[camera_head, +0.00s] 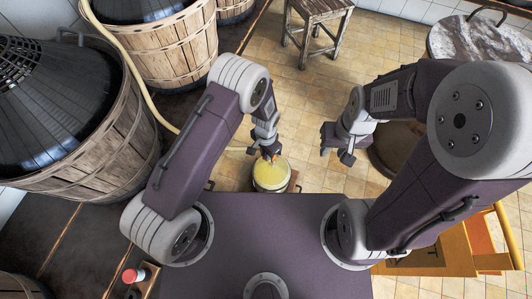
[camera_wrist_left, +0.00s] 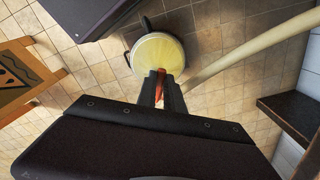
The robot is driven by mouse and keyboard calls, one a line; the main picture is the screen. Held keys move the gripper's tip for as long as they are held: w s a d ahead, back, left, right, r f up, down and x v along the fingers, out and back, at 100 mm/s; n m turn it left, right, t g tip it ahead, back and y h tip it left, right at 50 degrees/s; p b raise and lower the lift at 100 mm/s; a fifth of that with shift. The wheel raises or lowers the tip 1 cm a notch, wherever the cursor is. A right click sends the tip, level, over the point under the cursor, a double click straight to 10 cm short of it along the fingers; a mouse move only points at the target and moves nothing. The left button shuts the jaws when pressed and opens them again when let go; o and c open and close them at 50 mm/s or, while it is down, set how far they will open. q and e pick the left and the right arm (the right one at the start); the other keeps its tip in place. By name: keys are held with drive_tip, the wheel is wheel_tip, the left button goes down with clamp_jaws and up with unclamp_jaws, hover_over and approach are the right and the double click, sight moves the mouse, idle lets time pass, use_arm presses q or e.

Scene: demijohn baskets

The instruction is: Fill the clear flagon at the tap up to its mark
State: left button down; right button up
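A round vessel (camera_head: 272,174) with a pale rim and yellow inside stands low beyond the front edge of my purple base; I take it to be the flagon. It also shows from above in the left wrist view (camera_wrist_left: 157,54). Its mark cannot be made out. My left gripper (camera_head: 268,152) is just above its far side, its fingers close together around a small orange-red piece (camera_wrist_left: 161,77), likely the tap's handle. The tap's body is mostly hidden behind the fingers. My right gripper (camera_head: 339,150) hangs to the right, apart from the vessel; its finger gap is unclear.
A pale hose (camera_head: 140,85) runs down past the large slatted baskets (camera_head: 100,150) on the left to near my left gripper. A wooden stool (camera_head: 315,25) stands at the back. A marble-topped round table (camera_head: 478,40) is far right. Tiled floor (camera_head: 300,95) is open between them.

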use_arm(q)
drive_tip(key=shift+s+d+r+n+p, duration=0.15)
drive_tip(key=shift+n+p, duration=0.15)
drive_tip(key=shift+n, duration=0.15)
drive_tip(key=shift+s+d+r+n+p, duration=0.1)
drive_tip(key=shift+n+p, duration=0.15)
drive_tip(key=shift+n, duration=0.2)
drive_tip(key=n, duration=0.2)
drive_tip(key=shift+s+d+f+n+p, duration=0.2)
drive_tip(key=shift+d+n+p, duration=0.1)
drive_tip(key=shift+n, duration=0.1)
drive_tip(key=c, duration=1.4)
unclamp_jaws()
drive_tip(key=shift+c, duration=0.2)
wheel_tip(320, 180, up, 9)
drive_tip(key=p, duration=0.2)
drive_tip(key=shift+p, duration=0.4)
